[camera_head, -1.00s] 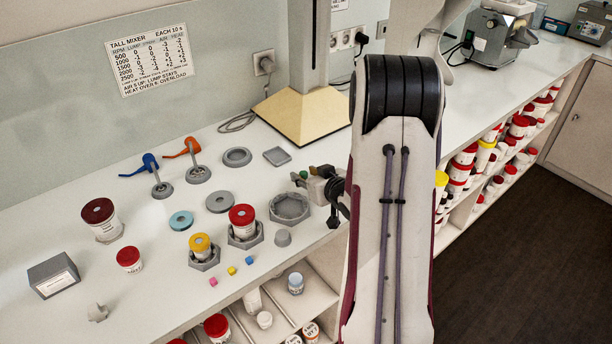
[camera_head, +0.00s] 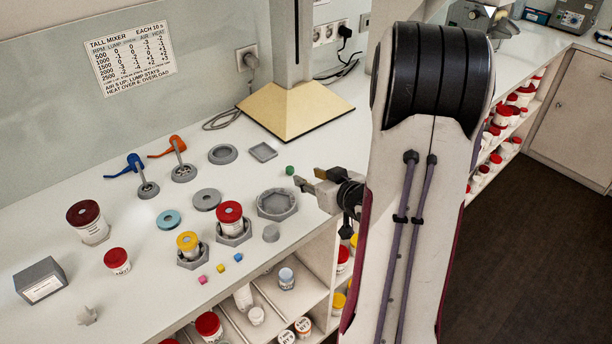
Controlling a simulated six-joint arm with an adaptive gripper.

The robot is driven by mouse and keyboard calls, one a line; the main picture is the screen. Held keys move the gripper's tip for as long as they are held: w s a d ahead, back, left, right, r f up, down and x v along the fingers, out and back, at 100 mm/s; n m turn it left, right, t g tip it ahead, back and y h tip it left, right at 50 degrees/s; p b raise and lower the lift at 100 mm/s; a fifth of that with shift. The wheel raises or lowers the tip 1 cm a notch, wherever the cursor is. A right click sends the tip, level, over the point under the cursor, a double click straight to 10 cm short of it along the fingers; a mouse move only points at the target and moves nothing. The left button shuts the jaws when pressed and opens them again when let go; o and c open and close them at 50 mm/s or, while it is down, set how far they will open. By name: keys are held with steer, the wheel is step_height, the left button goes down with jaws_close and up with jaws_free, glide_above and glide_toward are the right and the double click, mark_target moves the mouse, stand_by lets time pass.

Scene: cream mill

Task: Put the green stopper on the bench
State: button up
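The green stopper (camera_head: 290,170) is a small round green piece. My arm hides the bench behind and to the right of the gripper.
The hexagonal dish (camera_head: 277,204) stands close in front of the gripper. A red-lidded jar (camera_head: 230,217) and a yellow-lidded jar (camera_head: 188,245) sit in holders to the left. The mixer's cream base (camera_head: 293,112) is behind. Shelves of jars lie below the front edge.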

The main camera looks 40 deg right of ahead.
steer(key=shift+s+a+r, duration=0.1)
steer(key=shift+s+r, duration=0.1)
steer(key=shift+s, duration=0.2)
steer(key=shift+w+r, duration=0.1)
stand_by(0.4)
steer(key=shift+w+a+r+g, duration=0.15)
steer(key=shift+a+r+g, duration=0.15)
steer(key=shift+r, duration=0.2)
steer(key=s+a+r+g+h, duration=0.2)
steer(key=s+a+r+g, duration=0.15)
steer(key=a+r, duration=0.65)
steer(key=s+a+r+n+g+y, duration=0.2)
steer(key=s+a+g+y, duration=0.1)
steer(key=s+a, duration=1.4)
steer(key=shift+s+a+y, duration=0.3)
steer(key=shift+a+y, duration=0.4)
steer(key=shift+a, duration=0.1)
